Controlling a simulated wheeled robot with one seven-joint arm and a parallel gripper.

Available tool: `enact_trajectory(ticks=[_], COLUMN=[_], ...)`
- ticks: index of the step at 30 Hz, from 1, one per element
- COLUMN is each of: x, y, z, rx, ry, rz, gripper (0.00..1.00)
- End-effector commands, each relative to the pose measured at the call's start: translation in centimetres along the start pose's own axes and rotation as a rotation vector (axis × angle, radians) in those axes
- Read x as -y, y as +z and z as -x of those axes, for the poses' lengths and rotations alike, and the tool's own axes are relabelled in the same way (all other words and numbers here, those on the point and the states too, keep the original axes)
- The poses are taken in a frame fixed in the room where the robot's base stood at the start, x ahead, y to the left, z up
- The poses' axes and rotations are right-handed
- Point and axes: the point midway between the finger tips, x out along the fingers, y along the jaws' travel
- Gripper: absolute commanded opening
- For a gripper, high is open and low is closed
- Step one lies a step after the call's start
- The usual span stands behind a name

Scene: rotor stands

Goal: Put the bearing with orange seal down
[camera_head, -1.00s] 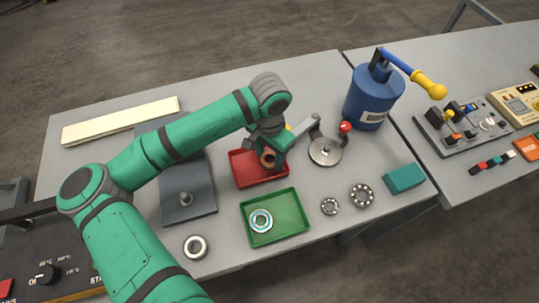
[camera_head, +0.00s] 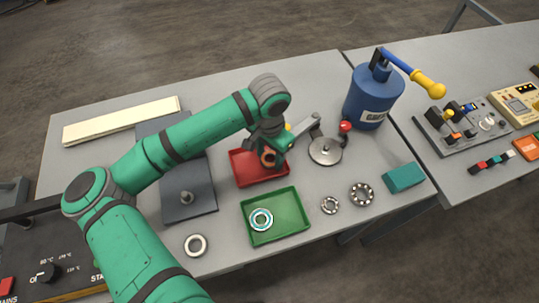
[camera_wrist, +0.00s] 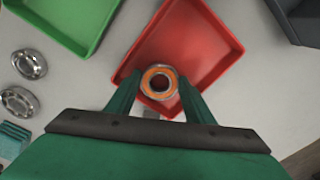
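The bearing with orange seal (camera_wrist: 159,82) sits between the two fingertips of my gripper (camera_wrist: 158,84) in the wrist view, its orange ring facing the camera. The fingers touch it on both sides. It also shows in the head view (camera_head: 268,158), partly covered by my gripper (camera_head: 270,150). The bearing is over the red tray (camera_head: 242,178), near one edge of it; I cannot tell whether it touches the tray floor. The red tray also shows in the wrist view (camera_wrist: 205,45) and holds nothing else that I can see.
Loose bearings (camera_head: 361,194) (camera_head: 330,205) and a ring (camera_head: 196,245) lie on the table. A disc fixture with a red-knobbed lever (camera_head: 325,151) stands close right of my gripper. A blue grease can (camera_head: 372,98) stands behind.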

Motion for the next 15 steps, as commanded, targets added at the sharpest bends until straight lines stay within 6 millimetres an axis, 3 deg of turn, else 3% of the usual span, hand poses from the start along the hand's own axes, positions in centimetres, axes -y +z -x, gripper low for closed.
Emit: enact_trajectory(ticks=[1,5,15], x=[-0.2,-0.2,-0.1], y=[0.1,0.1,0.0], z=[-1.2,-0.4,6.3], rx=[0.013,0.013,0.011], ry=[0.007,0.006,0.005], rz=[0.005,0.005,0.002], gripper=[0.66,0.66,0.66])
